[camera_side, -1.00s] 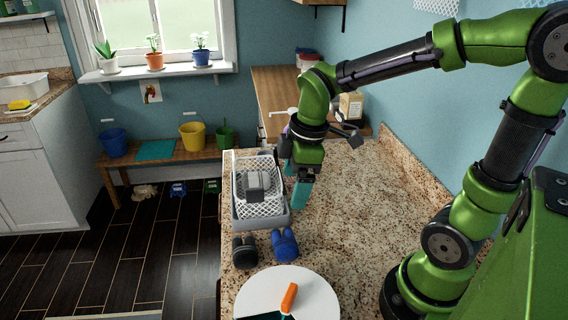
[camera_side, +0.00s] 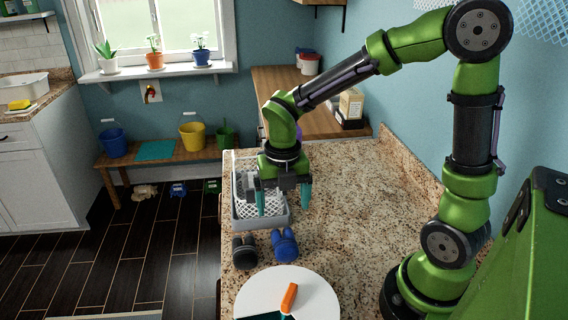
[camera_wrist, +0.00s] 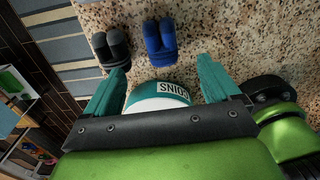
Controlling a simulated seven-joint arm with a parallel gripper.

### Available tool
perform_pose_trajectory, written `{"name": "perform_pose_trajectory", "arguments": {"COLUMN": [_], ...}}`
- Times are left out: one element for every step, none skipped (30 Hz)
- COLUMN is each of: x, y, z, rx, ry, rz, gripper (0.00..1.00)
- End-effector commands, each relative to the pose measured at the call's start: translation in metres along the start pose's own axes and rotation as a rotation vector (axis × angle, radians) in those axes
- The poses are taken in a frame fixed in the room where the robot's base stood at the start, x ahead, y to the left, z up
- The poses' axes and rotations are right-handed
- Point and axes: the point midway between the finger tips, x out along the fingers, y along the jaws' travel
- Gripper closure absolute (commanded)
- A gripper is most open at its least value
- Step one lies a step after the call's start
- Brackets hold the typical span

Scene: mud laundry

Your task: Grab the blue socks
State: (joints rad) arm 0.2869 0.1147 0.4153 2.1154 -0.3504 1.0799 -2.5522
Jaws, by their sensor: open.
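The blue socks (camera_side: 285,245) are a rolled pair lying on the speckled counter in the side view, right of a black pair (camera_side: 244,252). In the wrist view the blue socks (camera_wrist: 160,42) lie at the top middle, beyond the fingertips, with the black pair (camera_wrist: 112,48) to their left. My gripper (camera_side: 283,200) is open, with its teal fingers apart and pointing down, above and behind the blue socks and apart from them. It also shows in the wrist view (camera_wrist: 162,68).
A teal and white container marked COINS (camera_wrist: 160,98) shows between my fingers in the wrist view; I cannot tell its height. A white basket (camera_side: 240,208) stands behind the socks. A round white board (camera_side: 258,297) with an orange-handled tool (camera_side: 289,296) is in front. Right counter is clear.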

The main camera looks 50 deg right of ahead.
Motion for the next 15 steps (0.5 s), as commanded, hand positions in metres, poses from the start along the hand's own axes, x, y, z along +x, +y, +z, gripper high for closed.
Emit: {"name": "perform_pose_trajectory", "arguments": {"x": [0.013, 0.020, 0.028, 0.034, 0.040, 0.047, 0.052, 0.056, 0.060, 0.063, 0.065, 0.067, 0.068, 0.070, 0.073], "y": [-0.001, 0.000, 0.000, 0.000, 0.000, 0.000, 0.000, 0.000, 0.000, 0.000, 0.000, 0.000, 0.000, 0.000, 0.000], "z": [-0.002, -0.002, -0.002, -0.002, -0.002, -0.002, -0.002, -0.002, -0.002, -0.001, -0.001, -0.001, -0.001, -0.001, -0.002], "rx": [-0.001, -0.002, -0.002, -0.002, -0.002, -0.001, -0.001, -0.001, 0.000, 0.000, 0.000, 0.001, 0.001, 0.001, 0.000], "ry": [0.008, 0.006, 0.007, 0.006, 0.007, 0.005, 0.006, 0.004, 0.004, 0.003, 0.003, 0.002, 0.001, 0.001, 0.002], "rz": [-0.004, -0.003, -0.003, -0.003, -0.002, -0.002, -0.002, -0.001, -0.001, -0.001, 0.000, 0.000, 0.001, 0.001, 0.000], "gripper": [0.11, 0.11, 0.11, 0.11, 0.11, 0.11, 0.11, 0.11, 0.11, 0.11, 0.11, 0.11, 0.11, 0.11, 0.11]}}
